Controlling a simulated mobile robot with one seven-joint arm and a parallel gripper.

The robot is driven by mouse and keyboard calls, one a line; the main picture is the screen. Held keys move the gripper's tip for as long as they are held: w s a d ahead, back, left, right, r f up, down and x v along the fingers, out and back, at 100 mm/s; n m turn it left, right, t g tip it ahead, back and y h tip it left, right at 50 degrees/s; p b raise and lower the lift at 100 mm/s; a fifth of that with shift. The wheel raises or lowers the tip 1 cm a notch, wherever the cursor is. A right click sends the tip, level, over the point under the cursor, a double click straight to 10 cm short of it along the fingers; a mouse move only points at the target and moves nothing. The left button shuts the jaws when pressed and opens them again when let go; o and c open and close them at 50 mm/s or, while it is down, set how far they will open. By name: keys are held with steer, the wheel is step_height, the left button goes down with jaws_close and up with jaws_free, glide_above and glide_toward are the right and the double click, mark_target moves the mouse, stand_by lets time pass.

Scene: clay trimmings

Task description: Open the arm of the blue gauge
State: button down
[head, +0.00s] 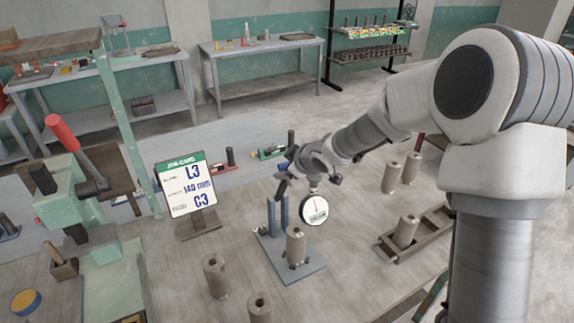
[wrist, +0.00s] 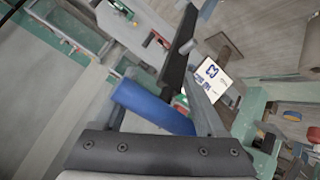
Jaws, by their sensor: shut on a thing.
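The blue gauge stands on the table in the head view, with a flat blue-grey base (head: 278,262), upright posts and a round white dial (head: 314,209) on its upper part. A clay-coloured cylinder (head: 296,243) stands on its base under the dial. My gripper (head: 284,172) is at the top of the gauge, above the posts. In the wrist view a blue round handle (wrist: 150,104) lies between the fingers, and my gripper (wrist: 160,92) is shut on it. The arm's hinge is hidden by my gripper in the head view.
A job card (head: 187,187) reading L3, 140 mm, C3 stands left of the gauge. More cylinders (head: 215,275) stand in front and to the right, one in a wooden tray (head: 434,232). A green press with a red-handled lever (head: 64,133) is at the left. Small red and green items lie behind.

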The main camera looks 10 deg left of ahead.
steer(key=shift+s+d+f, duration=0.1)
steer(key=shift+s+f, duration=0.05)
steer(key=shift+f, duration=0.15)
stand_by(0.4)
steer(key=shift+c, duration=0.9)
jaws_free()
steer(key=shift+w, duration=0.2)
steer(key=shift+r, duration=0.15)
steer(key=shift+s+d+r, duration=0.15)
steer(key=shift+s+r, duration=0.15)
steer(key=shift+r, duration=0.05)
steer(key=p+v, duration=0.4)
steer(key=v, duration=1.2)
steer(key=shift+s, duration=0.2)
